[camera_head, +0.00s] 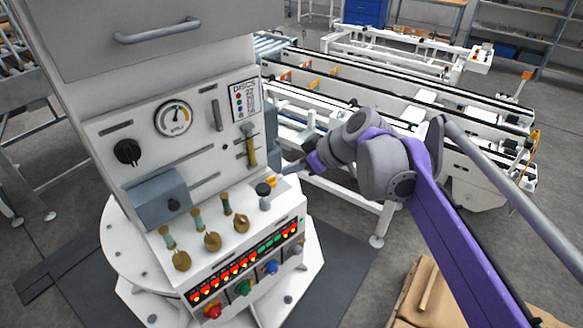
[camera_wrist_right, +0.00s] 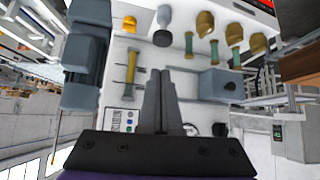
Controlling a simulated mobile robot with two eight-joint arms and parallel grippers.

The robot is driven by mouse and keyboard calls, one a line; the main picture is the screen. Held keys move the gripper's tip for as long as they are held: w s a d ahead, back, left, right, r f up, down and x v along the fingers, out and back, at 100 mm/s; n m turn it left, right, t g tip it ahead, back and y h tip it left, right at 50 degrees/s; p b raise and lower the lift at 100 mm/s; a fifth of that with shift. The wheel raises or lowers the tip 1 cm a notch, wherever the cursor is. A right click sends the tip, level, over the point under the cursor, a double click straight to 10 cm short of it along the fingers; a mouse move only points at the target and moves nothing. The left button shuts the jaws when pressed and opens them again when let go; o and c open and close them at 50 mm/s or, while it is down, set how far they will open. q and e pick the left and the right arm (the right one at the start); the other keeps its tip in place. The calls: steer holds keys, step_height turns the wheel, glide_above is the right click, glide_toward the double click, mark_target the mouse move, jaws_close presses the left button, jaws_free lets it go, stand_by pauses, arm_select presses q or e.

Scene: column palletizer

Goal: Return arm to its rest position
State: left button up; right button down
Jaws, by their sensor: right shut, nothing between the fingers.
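My right arm (camera_head: 440,220), purple and grey, comes in from the lower right and reaches toward the white control panel (camera_head: 195,140). Its gripper (camera_head: 285,170) is at the panel's right edge, close to the grey-black joystick-like lever (camera_head: 264,195). In the right wrist view the two fingers (camera_wrist_right: 160,85) are together with nothing between them, pointing at the panel face. I cannot tell from these views whether the fingertips touch the panel. My left gripper is in neither view.
The panel carries a yellow-handled lever (camera_head: 251,150), several brass valves (camera_head: 212,241), a gauge (camera_head: 173,119) and colored knobs (camera_head: 243,287). White conveyors (camera_head: 400,85) stand behind the arm. A cardboard box (camera_head: 440,300) is at the lower right.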

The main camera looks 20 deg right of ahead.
steer(key=s+d+f+m+g+h, duration=0.1)
steer(key=s+f+m+h, duration=0.4)
steer(key=s+f, duration=1.6)
steer(key=s+m, duration=0.2)
steer(key=shift+d+m+h, duration=0.3)
steer(key=shift+s, duration=0.1)
stand_by(1.0)
